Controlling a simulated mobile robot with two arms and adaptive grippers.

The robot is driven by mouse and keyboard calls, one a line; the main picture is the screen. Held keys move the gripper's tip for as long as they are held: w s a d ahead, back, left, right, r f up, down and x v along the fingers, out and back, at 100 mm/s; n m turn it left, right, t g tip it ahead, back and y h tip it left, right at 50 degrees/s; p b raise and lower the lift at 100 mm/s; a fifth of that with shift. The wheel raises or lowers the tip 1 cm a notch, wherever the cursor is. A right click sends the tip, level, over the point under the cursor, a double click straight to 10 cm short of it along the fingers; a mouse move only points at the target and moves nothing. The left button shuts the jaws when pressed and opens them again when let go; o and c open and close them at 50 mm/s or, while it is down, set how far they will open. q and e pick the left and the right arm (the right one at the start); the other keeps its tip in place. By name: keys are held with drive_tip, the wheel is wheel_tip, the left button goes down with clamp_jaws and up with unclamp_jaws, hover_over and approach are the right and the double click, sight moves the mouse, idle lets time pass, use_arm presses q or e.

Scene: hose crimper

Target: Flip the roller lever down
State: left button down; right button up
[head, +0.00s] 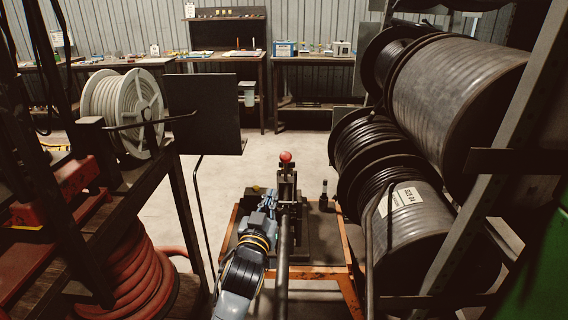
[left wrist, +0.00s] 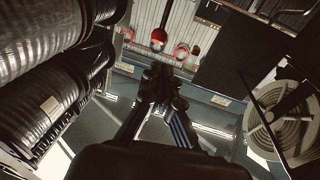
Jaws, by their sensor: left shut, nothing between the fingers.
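The hose crimper (head: 288,200) stands on a small orange-framed bench (head: 345,250) in the middle of the head view. A lever with a red ball knob (head: 286,157) stands upright at its top; the knob also shows in the left wrist view (left wrist: 159,35). A long grey bar (head: 282,265) runs from the crimper toward me. I cannot tell for certain which part is the roller lever. My left gripper (head: 268,203) is at the crimper's left side, below the red knob. In the left wrist view its fingers (left wrist: 163,75) are together and empty, apart from the knob. My right gripper is out of view.
Large black hose reels (head: 455,85) crowd the right side. A rack with a white hose reel (head: 122,105) and a red hose coil (head: 130,275) stands left. A dark panel (head: 203,115) is behind it. A small dark bottle (head: 323,197) stands right of the crimper. The floor behind is clear.

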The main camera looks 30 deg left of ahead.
use_arm(q)
drive_tip(key=p, duration=0.1)
approach(284, 160)
drive_tip(key=x, duration=0.5)
drive_tip(key=shift+w+a, duration=0.15)
drive_tip(key=shift+w, duration=0.15)
drive_tip(key=shift+w+a, duration=0.25)
drive_tip(key=shift+w, duration=0.4)
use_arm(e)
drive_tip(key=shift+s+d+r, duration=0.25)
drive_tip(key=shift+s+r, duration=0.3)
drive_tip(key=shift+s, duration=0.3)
use_arm(q)
drive_tip(key=shift+r, duration=0.1)
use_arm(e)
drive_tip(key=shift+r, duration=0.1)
